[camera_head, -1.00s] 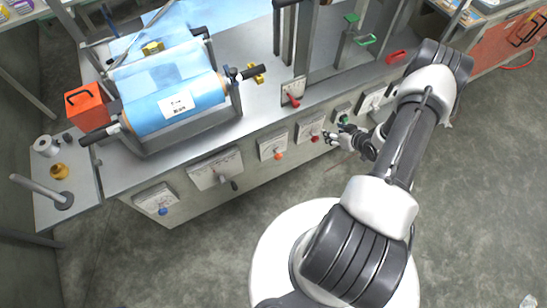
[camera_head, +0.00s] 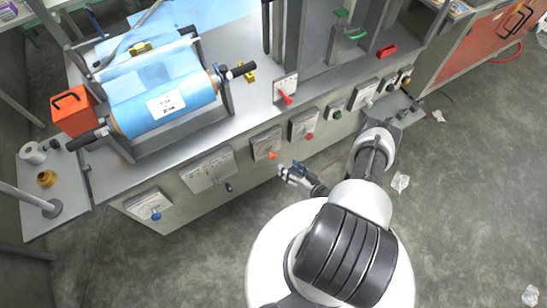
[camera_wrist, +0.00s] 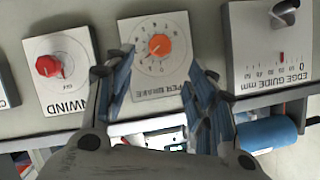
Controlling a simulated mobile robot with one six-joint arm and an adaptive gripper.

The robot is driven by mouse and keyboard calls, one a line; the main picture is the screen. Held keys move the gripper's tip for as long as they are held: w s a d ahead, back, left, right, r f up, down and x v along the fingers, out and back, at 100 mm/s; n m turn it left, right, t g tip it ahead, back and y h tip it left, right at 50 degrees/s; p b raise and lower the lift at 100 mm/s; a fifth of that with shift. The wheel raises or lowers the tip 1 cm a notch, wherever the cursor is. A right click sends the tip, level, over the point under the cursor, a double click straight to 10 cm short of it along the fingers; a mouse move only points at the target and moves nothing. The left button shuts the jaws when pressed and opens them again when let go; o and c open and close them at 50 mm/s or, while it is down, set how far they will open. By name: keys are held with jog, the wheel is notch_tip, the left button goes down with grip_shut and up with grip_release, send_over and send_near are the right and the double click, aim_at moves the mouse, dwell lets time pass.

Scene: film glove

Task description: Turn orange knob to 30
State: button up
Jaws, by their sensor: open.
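The orange knob (camera_wrist: 159,46) sits on a white dial plate (camera_wrist: 180,72) in the wrist view, where the picture is upside down. Its pointer setting is too small to read surely. In the head view the orange knob (camera_head: 273,156) is on the front panel of the machine. My gripper (camera_wrist: 163,75) is open, with its two fingers to either side of the lower part of the dial plate and nothing between them. In the head view my gripper (camera_head: 285,172) is just below and right of the knob, apart from it.
A red knob (camera_wrist: 48,66) on the "UNWIND" plate is left of the fingers in the wrist view. The "EDGE GUIDE mm" plate (camera_wrist: 262,50) with a grey lever is on the right. A blue film roll (camera_head: 165,103) lies on the machine top.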

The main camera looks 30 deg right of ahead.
aim_at(274, 157)
jog(key=b+x, duration=0.3)
jog(key=x, duration=0.8)
jog(key=shift+w+f, duration=0.1)
jog(key=shift+w, duration=0.1)
jog(key=shift+c, duration=0.2)
jog(key=c, duration=1)
jog(key=shift+c, duration=0.2)
jog(key=shift+a+n+h+p, duration=0.1)
jog(key=shift+n+h+p, duration=0.35)
jog(key=shift+n+h, duration=0.35)
jog(key=shift+n+h+p, duration=0.35)
jog(key=shift+n+h, duration=0.25)
jog(key=shift+n, duration=0.5)
